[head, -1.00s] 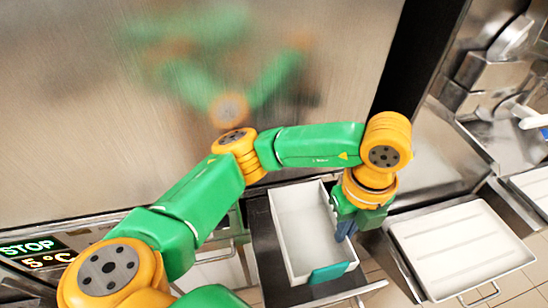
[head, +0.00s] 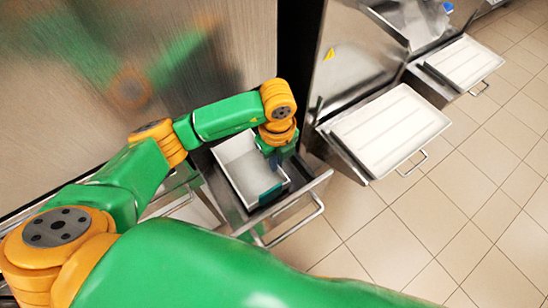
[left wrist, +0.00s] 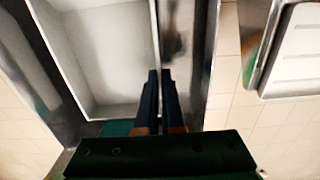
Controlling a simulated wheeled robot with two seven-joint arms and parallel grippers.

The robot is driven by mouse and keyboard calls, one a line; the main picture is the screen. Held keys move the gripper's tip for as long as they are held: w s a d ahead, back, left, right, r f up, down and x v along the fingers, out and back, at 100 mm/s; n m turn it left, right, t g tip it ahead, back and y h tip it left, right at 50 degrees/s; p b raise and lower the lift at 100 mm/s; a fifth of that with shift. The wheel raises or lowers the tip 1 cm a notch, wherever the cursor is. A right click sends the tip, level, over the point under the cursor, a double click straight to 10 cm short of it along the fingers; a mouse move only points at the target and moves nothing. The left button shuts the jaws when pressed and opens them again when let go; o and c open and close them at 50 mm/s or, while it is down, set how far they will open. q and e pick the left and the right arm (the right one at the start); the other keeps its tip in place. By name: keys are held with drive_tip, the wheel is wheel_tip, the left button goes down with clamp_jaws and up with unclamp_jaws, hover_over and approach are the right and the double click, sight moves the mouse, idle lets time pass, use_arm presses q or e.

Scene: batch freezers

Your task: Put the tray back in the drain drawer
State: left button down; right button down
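The white tray (head: 248,170) with a teal front end is empty and lies within the outline of the open metal drawer (head: 302,194). I cannot tell whether its bottom rests on the drawer floor. My left gripper (head: 274,162) is at the tray's right side wall, pointing down. In the left wrist view the two dark fingers (left wrist: 161,92) are close together with the right wall of the tray (left wrist: 105,60) between them. A dark gap of the drawer shows to the right of that wall. My right gripper is out of view.
A bar handle (head: 298,226) is on the drawer front. Other pulled-out drawers with white ridged lids or trays stand to the right, one near (head: 392,130) and one farther (head: 464,62). A brushed metal cabinet (head: 200,50) rises behind. Tiled floor is clear at right.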

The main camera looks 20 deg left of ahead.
use_arm(q)
drive_tip(key=shift+w+a+f, duration=0.15)
drive_tip(key=shift+w+a, duration=0.15)
drive_tip(key=shift+a, duration=0.15)
drive_tip(key=shift+f, duration=0.35)
drive_tip(key=shift+f, duration=0.1)
drive_tip(key=shift+f, duration=0.2)
drive_tip(key=c, duration=1.1)
unclamp_jaws()
drive_tip(key=shift+r, duration=0.1)
drive_tip(key=shift+o, duration=0.2)
